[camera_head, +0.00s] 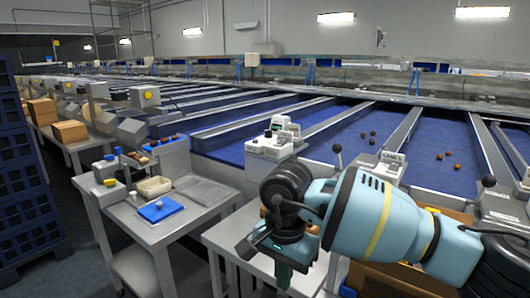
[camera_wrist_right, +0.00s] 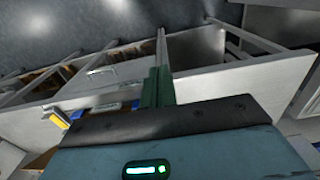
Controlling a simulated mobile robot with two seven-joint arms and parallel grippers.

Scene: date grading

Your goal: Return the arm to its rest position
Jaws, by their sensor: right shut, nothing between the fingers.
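My right arm (camera_head: 365,215) comes in from the right edge of the head view, light blue with a yellow band and a black wrist. My right gripper (camera_head: 283,272) points down in front of a small grey table. Its green fingers are shut with nothing between them. In the right wrist view the shut green fingers (camera_wrist_right: 155,88) stand before a pale table edge. My left arm and gripper are not in view.
A grey table at left holds a blue mat (camera_head: 160,210), a cream tray (camera_head: 154,187) and a small device. Blue conveyor lanes (camera_head: 345,140) with several dates run behind. Blue crates (camera_head: 28,190) are stacked at the far left. Dark floor lies between crates and table.

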